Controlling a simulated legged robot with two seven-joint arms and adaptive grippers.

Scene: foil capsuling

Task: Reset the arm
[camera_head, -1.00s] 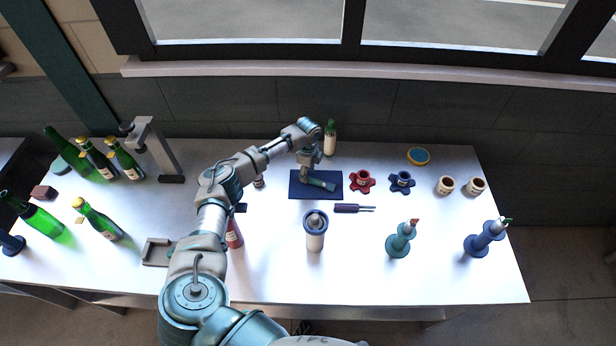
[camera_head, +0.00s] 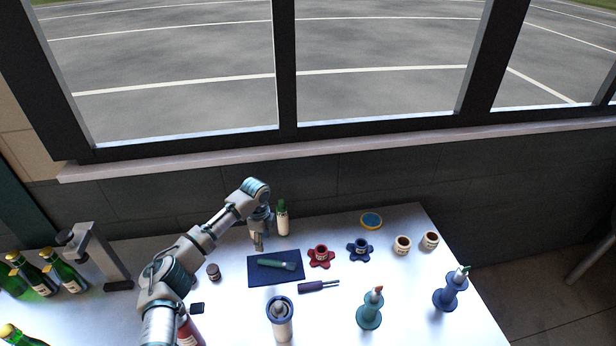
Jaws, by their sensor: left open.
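My left arm reaches in from the lower left over the table. My left gripper (camera_head: 258,240) points down just behind the dark blue mat (camera_head: 262,277), left of a white bottle with a green top (camera_head: 282,218). It is open and nothing shows between its fingers. A green-handled tool (camera_head: 277,264) lies on the mat, apart from the gripper. My right gripper is not in view.
A red star-shaped holder (camera_head: 320,257) and a blue one (camera_head: 360,249) stand right of the mat. Two small jars (camera_head: 402,245), a teal stand (camera_head: 370,309) and a blue stand (camera_head: 450,291) are farther right. Green bottles (camera_head: 65,273) and a grey clamp frame (camera_head: 101,256) are left.

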